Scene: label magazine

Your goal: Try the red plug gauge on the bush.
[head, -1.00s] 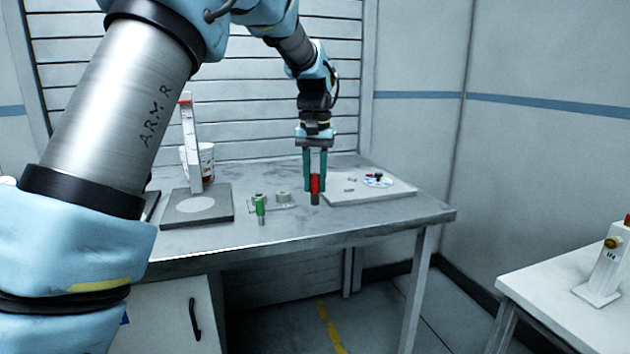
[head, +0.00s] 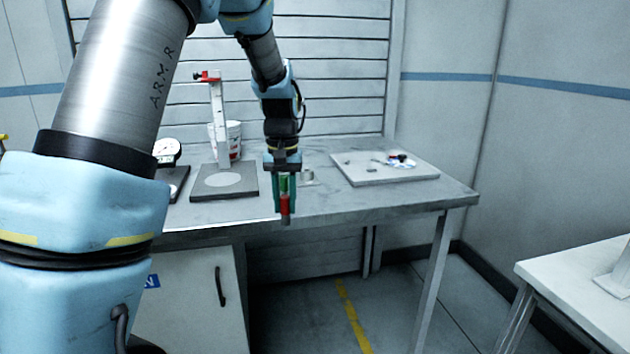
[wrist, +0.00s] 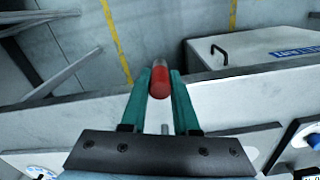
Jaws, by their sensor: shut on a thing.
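My gripper (head: 285,205) is shut on the red plug gauge (head: 286,208), which hangs upright between the fingertips with its grey end down. It is near the table's front edge in the head view. In the wrist view the red gauge (wrist: 159,84) shows between the two green fingers (wrist: 158,92), over the edge with floor beyond. A small grey block (head: 307,177), possibly the bush, sits just right of my gripper, apart from the red gauge and partly hidden.
A pale board (head: 385,174) with small parts lies right. A white side table (head: 590,270) is at far right.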

